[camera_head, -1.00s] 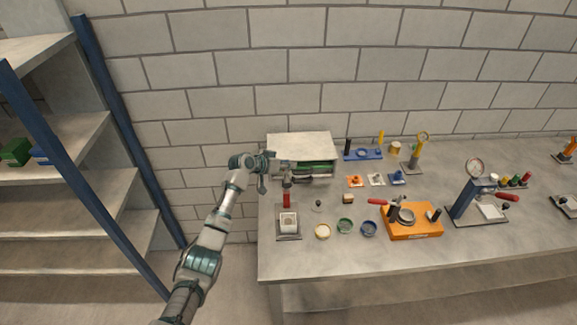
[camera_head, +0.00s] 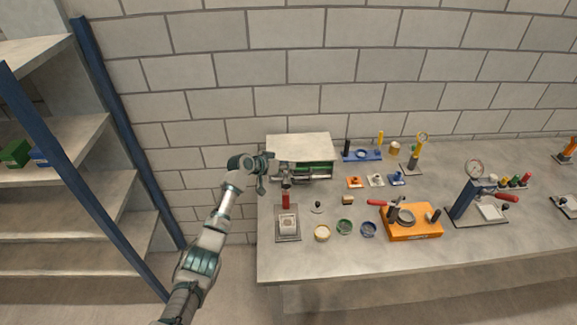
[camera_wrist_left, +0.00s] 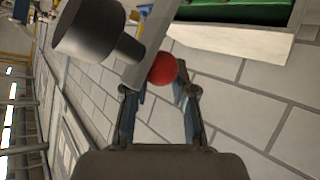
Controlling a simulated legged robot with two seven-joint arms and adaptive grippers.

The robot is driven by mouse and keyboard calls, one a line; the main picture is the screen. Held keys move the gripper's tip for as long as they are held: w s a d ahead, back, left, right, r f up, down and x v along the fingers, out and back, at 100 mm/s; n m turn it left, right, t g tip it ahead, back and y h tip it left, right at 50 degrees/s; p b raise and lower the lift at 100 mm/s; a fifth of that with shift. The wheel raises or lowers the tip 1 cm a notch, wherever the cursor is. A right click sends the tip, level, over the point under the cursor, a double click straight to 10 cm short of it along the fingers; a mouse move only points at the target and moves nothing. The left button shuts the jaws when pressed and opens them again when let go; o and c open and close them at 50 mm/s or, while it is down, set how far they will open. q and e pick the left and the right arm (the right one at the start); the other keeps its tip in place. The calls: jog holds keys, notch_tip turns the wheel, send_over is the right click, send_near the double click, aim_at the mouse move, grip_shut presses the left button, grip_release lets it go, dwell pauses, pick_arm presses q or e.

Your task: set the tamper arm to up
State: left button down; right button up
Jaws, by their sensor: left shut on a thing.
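The tamper stand (camera_head: 288,237) is at the left end of the bench, with a pale square box on its plate and a red part (camera_head: 286,200) behind it. In the left wrist view the tamper arm is a pale bar (camera_wrist_left: 146,50) carrying a dark cylindrical head (camera_wrist_left: 90,28) and a red ball knob (camera_wrist_left: 162,69). The bar looks tilted in that view; its true angle is hard to tell. My left gripper (camera_head: 272,180) is above and behind the stand. In the wrist view its fingers (camera_wrist_left: 158,92) flank the red knob, shut on it. My right gripper is not in view.
A grey-topped box with green contents (camera_head: 300,147) stands close behind my left gripper. Several small round dishes (camera_head: 345,227) and an orange fixture (camera_head: 412,232) lie to the right. A blue press (camera_head: 468,200) stands farther right. The bench's front strip is clear.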

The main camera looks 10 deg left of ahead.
pick_arm(q)
jog(key=shift+s+a+f, duration=0.1)
jog(key=shift+a+f, duration=0.1)
jog(key=shift+f, duration=0.3)
jog(key=shift+s+a+f, duration=0.1)
jog(key=shift+a+f, duration=0.05)
jog(key=shift+f, duration=0.3)
jog(key=c, duration=0.9)
grip_release()
jog(key=shift+a, duration=0.1)
jog(key=shift+w+a+f, duration=0.15)
jog(key=shift+w, duration=0.1)
